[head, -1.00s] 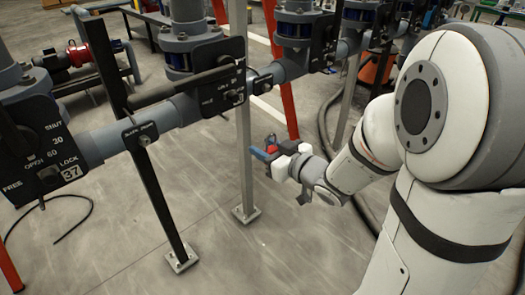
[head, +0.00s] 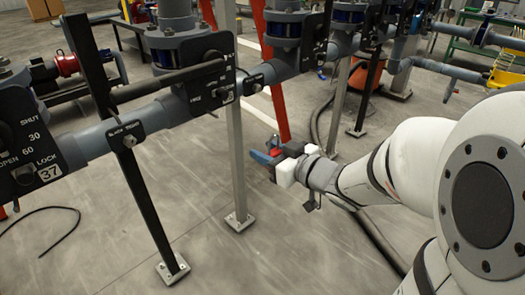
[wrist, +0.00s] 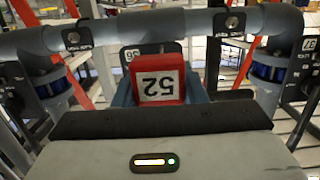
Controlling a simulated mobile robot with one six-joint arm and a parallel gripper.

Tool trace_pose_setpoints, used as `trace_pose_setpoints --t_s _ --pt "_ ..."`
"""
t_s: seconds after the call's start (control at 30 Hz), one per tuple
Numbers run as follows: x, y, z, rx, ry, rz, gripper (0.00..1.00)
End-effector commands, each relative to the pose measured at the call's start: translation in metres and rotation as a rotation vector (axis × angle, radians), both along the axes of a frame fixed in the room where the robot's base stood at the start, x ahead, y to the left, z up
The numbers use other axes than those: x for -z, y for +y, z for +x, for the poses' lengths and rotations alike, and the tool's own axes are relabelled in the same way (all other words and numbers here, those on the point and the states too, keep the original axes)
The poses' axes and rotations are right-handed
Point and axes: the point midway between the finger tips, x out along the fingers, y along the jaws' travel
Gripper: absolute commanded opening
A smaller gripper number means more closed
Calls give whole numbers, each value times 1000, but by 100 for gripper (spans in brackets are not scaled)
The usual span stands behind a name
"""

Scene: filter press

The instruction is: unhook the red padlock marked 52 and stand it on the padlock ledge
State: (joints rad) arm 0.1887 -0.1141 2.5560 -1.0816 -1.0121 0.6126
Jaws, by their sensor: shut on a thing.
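The red padlock (wrist: 160,72) fills the middle of the wrist view, its white label reading 52 upside down. My gripper (head: 265,155) is shut on it, with blue fingers on both sides of the red body. In the head view only a small bit of red shows between the fingers. My gripper is in open air over the floor, to the right of the pale post and apart from the pipe rack. The shackle is hard to make out. I cannot clearly pick out the padlock ledge; a long black bar (head: 168,84) sticks out along the rack.
A grey pipe (head: 163,112) with valves and black lock plates, one marked 37 (head: 50,173), runs across the left. A black post (head: 150,205), a pale post (head: 237,160) and a red post (head: 273,95) stand nearby. Bare floor lies below; a dark hose is behind my arm.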

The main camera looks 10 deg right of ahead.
Motion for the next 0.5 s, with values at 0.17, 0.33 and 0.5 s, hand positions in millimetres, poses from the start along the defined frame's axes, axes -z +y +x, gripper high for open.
trace_pose_setpoints --t_s 0.17,0.33,0.5 --pt "1 -6 -7 1 -4 0 14" --pt "2 -11 -14 0 -3 0 14" --pt "1 -14 -18 0 -1 -1 14"
